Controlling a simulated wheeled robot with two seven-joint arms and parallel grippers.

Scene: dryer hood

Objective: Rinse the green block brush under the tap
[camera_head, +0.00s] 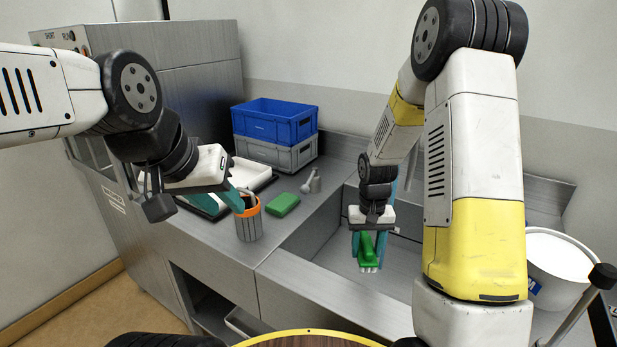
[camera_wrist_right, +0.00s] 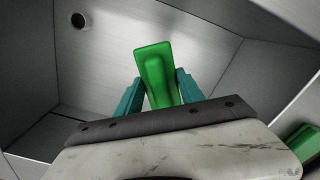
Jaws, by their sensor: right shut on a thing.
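The green block brush (camera_head: 367,250), with pale bristles pointing down, is in my right gripper (camera_head: 369,236). The gripper's teal fingers are shut on it, inside the sink (camera_head: 325,243) and above its floor. In the right wrist view the brush (camera_wrist_right: 155,72) sticks out between the two fingertips (camera_wrist_right: 158,90); its bristles are hidden there. A small grey fixture with a lever (camera_head: 313,183) stands on the counter at the sink's left edge; I cannot tell whether it is the tap. No water shows. My left gripper (camera_head: 222,201) looks open, beside an orange-rimmed cup.
The orange-rimmed grey cup (camera_head: 249,222) and a green block (camera_head: 283,204) stand on the counter left of the sink. Behind are a white tray (camera_head: 250,178) and a blue crate (camera_head: 275,120) on a grey crate (camera_head: 277,153). A white bucket (camera_head: 548,285) is at right. The sink has a drain hole (camera_wrist_right: 78,20).

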